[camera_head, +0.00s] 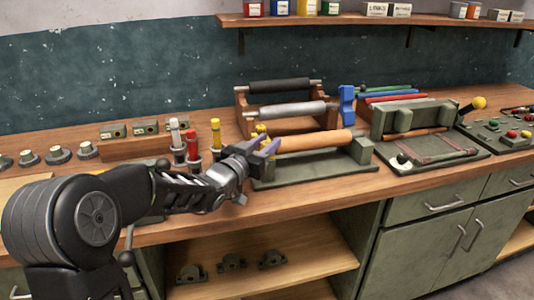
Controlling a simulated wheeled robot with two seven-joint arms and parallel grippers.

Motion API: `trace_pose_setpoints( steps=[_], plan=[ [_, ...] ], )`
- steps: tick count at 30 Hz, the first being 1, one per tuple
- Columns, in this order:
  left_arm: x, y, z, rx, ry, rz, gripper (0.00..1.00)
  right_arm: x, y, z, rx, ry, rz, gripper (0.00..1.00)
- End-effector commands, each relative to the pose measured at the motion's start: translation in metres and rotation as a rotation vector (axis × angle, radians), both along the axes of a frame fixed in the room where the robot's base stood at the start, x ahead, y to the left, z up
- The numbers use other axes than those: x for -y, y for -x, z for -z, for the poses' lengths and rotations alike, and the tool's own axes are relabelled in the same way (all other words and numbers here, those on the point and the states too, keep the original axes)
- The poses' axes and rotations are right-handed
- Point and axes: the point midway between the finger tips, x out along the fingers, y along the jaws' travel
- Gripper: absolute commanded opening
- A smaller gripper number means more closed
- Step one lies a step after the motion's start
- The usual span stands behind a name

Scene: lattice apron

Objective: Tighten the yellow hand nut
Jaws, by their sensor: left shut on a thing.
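The yellow hand nut (261,129) shows as a small yellow patch at the left end of a wooden roller (315,140), which lies in a green-grey stand (315,175) on the bench. My left gripper (266,148) reaches in from the left and is shut on the nut. Its fingers and wrist hide most of the nut and the roller's left end, so I cannot tell how far the nut is threaded. My right gripper is not in view.
Red, white and yellow tubes (192,145) stand close behind my left wrist. A rack (240,113) with black and grey rollers stands behind, with a blue handle (347,105) at its right. A green press (420,118) stands right. The bench's front strip (330,200) is clear.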

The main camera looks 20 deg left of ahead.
Motion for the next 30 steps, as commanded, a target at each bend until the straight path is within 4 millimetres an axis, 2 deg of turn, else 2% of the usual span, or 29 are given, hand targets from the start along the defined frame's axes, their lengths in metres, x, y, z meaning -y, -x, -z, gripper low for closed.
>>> trace_pose_setpoints(
  steps=[15, 16, 24, 30],
  plan=[
    [-0.0003, 0.0, -0.0008, 0.0, 0.001, 0.034, 0.0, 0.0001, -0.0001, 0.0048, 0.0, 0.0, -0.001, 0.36],
    [-0.0003, 0.0, -0.0008, 0.0, 0.001, 0.034, 0.32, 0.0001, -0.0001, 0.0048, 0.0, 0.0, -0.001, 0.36],
    [0.0, -0.0001, -0.0006, 0.0, 0.001, 0.035, 0.53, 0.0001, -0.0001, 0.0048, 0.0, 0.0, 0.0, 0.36],
    [0.0002, -0.0001, -0.0004, 0.0, 0.001, 0.035, 0.53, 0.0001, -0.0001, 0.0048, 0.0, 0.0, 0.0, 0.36]
  ],
)
